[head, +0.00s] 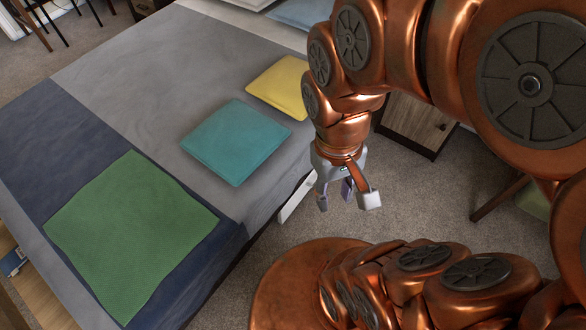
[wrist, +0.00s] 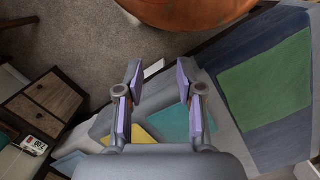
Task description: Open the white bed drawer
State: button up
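The white bed drawer (head: 297,198) shows as a narrow white front low on the side of the bed (head: 268,215), just left of my gripper in the head view. In the wrist view a small part of the white drawer (wrist: 153,69) shows between and beyond the fingertips. Most of the drawer is hidden by the bed, and how far it is out I cannot tell. My gripper (head: 346,200) is open and empty, pointing down beside the bed. In the wrist view its two fingers (wrist: 160,82) stand wide apart with nothing between them.
On the bed lie a green cloth (head: 130,235), a teal cushion (head: 236,141) and a yellow cushion (head: 281,87). A wooden nightstand (head: 416,124) stands behind my arm; it also shows in the wrist view (wrist: 42,104). Grey carpet (head: 420,190) beside the bed is clear.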

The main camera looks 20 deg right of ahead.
jog(key=w+d+f+m+t+h+b, duration=0.2)
jog(key=w+d+f+m+t+b, duration=0.15)
jog(key=w+d+f+b, duration=1.1)
jog(key=w+d+f+m+t+h+b, duration=0.3)
jog(key=w+d+f+b, duration=0.4)
jog(key=w+d+f, duration=1.3)
jog(key=w+d+f+m+t+y+b, duration=0.1)
jog(key=w+f+t+y+b, duration=0.3)
jog(key=f, duration=1)
jog(key=w+f+m+h+b, duration=0.15)
jog(key=f+b, duration=0.45)
jog(key=f, duration=0.8)
jog(key=a+f+m+t+y+b, duration=0.2)
jog(key=a+f+m+t+b, duration=0.3)
jog(key=f, duration=0.6)
jog(key=a+f+m+t+y+b, duration=0.1)
jog(key=a+f+t+y+b, duration=0.15)
jog(key=f+b, duration=0.65)
jog(key=shift+g, duration=0.3)
jog(key=shift+w+a+f, duration=0.2)
jog(key=shift+w+f, duration=0.35)
jog(key=shift+w, duration=0.65)
jog(key=shift+w+a+f, duration=0.2)
jog(key=shift+w+f, duration=0.35)
jog(key=shift+w, duration=0.65)
jog(key=shift+w+a+f, duration=0.2)
jog(key=shift+w+f, duration=0.35)
jog(key=shift+w, duration=0.65)
